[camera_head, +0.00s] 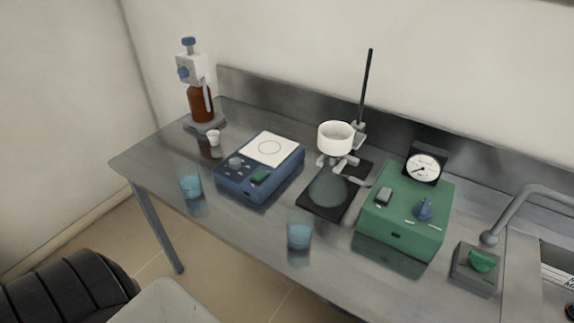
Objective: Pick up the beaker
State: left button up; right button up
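Two small blue, see-through beakers stand upright on the steel table (240,228). One beaker (191,187) is near the table's left front edge. The other beaker (299,237) is near the front edge at the middle, left of the green box. I cannot tell from the picture which of the two the task means. Neither of my grippers is in view, and nothing touches either beaker.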

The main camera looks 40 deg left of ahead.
aim_at(300, 225)
jog(key=u, duration=1)
